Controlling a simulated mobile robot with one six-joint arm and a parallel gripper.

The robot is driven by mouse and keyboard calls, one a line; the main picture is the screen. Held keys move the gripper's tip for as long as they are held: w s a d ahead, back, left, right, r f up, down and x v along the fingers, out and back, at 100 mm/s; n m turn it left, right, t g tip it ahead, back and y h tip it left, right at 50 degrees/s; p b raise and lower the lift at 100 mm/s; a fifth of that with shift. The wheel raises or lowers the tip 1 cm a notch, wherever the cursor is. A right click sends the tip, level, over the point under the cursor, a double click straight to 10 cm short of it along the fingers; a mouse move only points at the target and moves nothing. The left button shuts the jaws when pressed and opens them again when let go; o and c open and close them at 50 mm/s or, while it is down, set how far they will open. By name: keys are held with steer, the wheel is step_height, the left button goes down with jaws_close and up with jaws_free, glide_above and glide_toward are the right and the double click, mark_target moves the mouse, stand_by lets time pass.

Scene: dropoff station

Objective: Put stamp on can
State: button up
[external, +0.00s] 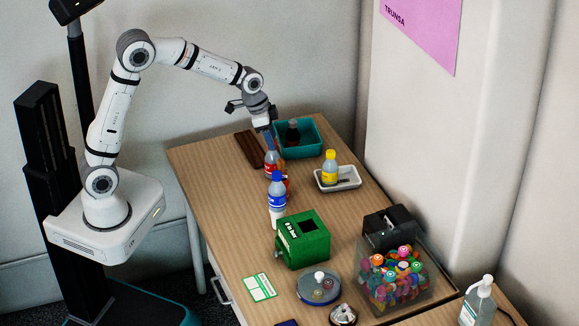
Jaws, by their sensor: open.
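My gripper (268,140) is open, pointing down at the far left part of the wooden table, just above a red-labelled bottle (272,163). I cannot tell whether its fingers touch the bottle top. A small red-orange thing (286,184) shows partly behind the bottles; it may be the can, but too little of it shows to tell. I cannot clearly make out a stamp. A black boxy device (392,226) stands at the right side of the table, and its kind is unclear.
Blue-capped bottle (277,198) stands near the gripper. A teal bin (318,150) holds a dark bottle; a white tray (349,184) holds a yellow-capped bottle. The left-centre tabletop is clear.

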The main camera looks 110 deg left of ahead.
steer(key=s+d+r+m, duration=0.1)
steer(key=d+r, duration=0.2)
steer(key=d, duration=0.8)
steer(key=d+r+m, duration=0.1)
steer(key=d+r, duration=0.2)
steer(key=d, duration=0.8)
steer(key=s+d+m+h, duration=0.1)
steer(key=s+d+m, duration=0.1)
steer(key=s+d, duration=1.1)
steer(key=shift+s+d+m+g, duration=0.3)
steer(key=shift+s+d, duration=0.1)
steer(key=shift+d, duration=0.85)
